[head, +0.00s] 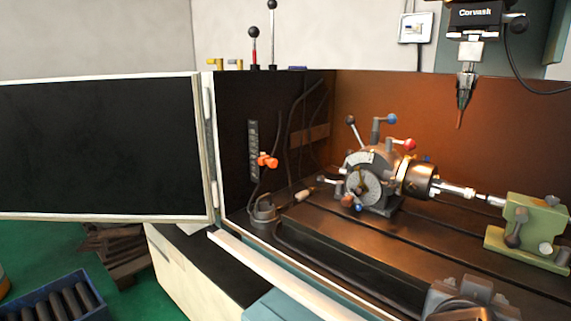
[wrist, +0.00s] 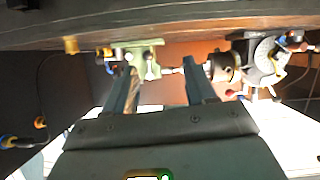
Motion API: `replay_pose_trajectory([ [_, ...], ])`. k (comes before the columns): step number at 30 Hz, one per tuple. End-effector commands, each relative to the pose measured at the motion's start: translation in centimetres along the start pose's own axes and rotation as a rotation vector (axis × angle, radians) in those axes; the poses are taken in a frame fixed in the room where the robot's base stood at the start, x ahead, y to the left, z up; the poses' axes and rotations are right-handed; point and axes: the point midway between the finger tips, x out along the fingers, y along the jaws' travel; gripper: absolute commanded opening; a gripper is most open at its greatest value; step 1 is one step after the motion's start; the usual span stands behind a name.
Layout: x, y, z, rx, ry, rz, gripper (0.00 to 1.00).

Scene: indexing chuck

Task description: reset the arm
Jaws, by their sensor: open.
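My gripper (wrist: 160,74) shows in the wrist view with its two long grey fingers apart. Nothing is held between them. Beyond the fingertips, the green tailstock (wrist: 139,56) is at the left and the indexing head (wrist: 266,57) with its chuck (wrist: 224,66) is at the right, both appearing upside down. In the head view, the indexing head (head: 366,185) stands on the machine table, with its chuck (head: 418,180) facing the green tailstock (head: 527,229).
A tool spindle (head: 465,85) hangs above the table. A dark panel door (head: 100,148) stands open at the left. Levers with red, blue and black knobs stick out of the indexing head. A blue crate (head: 55,302) holds dark bars.

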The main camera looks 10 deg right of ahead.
Motion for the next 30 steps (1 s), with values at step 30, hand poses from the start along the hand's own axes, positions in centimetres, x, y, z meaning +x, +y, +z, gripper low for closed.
replay_pose_trajectory([
  [30, -15.2, 8.5, 18.3, -0.352, 0.086, -0.826, 0.55],
])
